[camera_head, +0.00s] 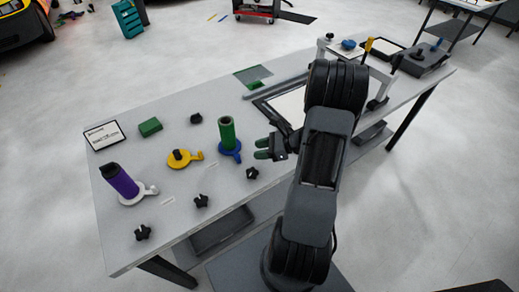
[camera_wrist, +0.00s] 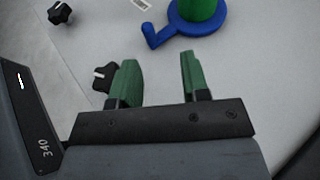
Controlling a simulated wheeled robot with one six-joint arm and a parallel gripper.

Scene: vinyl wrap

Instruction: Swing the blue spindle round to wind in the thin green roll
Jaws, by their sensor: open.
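The green roll (camera_head: 227,133) stands upright on the blue spindle (camera_head: 231,155), toward the middle of the table. The spindle is a flat blue disc with a short arm sticking out. In the wrist view the blue spindle (camera_wrist: 197,20) is at the top, its arm pointing down and left, and only the base of the green roll (camera_wrist: 200,8) shows. My gripper (camera_head: 266,149) is just right of the spindle in the head view. Its green-tipped fingers (camera_wrist: 157,80) are apart with nothing between them, and the spindle lies beyond the tips, apart from them.
A yellow spindle (camera_head: 180,159) and a purple roll (camera_head: 121,182) on a white spindle stand to the left. Black knobs (camera_head: 252,173) are scattered about, one beside my left finger in the wrist view. A green block (camera_head: 150,127) and a sign (camera_head: 104,135) lie at the far left.

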